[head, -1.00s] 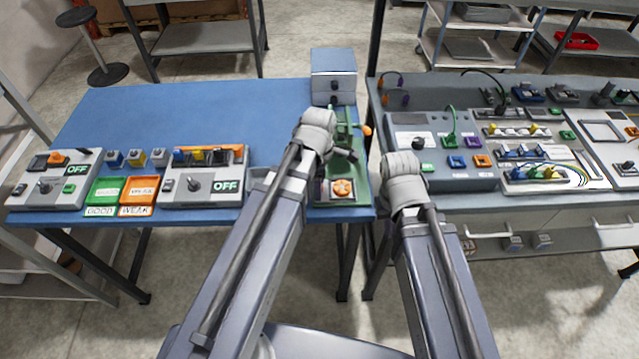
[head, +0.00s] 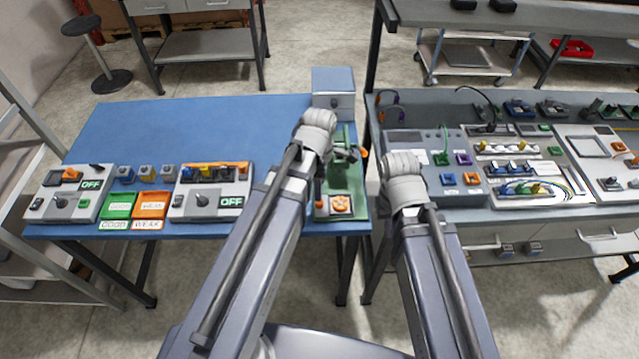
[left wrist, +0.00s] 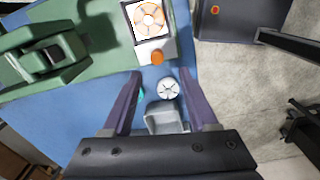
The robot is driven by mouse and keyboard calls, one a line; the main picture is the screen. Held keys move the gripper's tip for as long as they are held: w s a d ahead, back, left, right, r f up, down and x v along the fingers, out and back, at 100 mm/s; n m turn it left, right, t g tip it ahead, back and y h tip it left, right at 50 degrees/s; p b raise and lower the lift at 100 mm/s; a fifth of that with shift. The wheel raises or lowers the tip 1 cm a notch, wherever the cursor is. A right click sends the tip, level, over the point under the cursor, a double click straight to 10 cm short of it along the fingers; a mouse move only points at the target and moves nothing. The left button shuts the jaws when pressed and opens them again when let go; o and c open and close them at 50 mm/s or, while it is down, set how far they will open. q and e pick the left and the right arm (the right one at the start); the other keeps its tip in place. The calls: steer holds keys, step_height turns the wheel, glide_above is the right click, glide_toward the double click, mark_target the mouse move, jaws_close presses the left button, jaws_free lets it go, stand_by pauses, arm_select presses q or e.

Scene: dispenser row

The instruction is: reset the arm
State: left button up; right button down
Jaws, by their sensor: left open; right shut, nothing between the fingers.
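My left arm (head: 262,240) rises from the bottom of the head view to a bent joint over the right end of the blue table; its gripper is hidden there. In the left wrist view my left gripper (left wrist: 161,78) is open with two dark fingers apart. A white spoked disc (left wrist: 168,89) and a grey bin (left wrist: 165,119) show between and below the fingers; I see no grip on either. My right arm (head: 440,260) reaches up to a joint by the gap between the tables. Its gripper is hidden.
A green press fixture (head: 343,165) with an orange round part (head: 340,203) stands by my left arm. The blue table (head: 200,125) holds switch boxes and trays along its front. A grey bench (head: 500,208) with panels stands right.

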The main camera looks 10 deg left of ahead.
stand_by(0.3)
arm_select(q)
steer(key=s+d+m, duration=0.4)
steer(key=m, duration=0.7)
steer(key=s+d+f+m+y+b, duration=0.1)
steer(key=s+d+m, duration=0.3)
steer(key=m, duration=0.8)
steer(key=shift+s+f+b, duration=0.25)
steer(key=shift+s+b, duration=0.05)
steer(key=shift+s, duration=0.3)
arm_select(e)
steer(key=shift+f, duration=0.8)
arm_select(q)
steer(key=shift+a, duration=0.1)
arm_select(e)
steer(key=shift+a, duration=0.1)
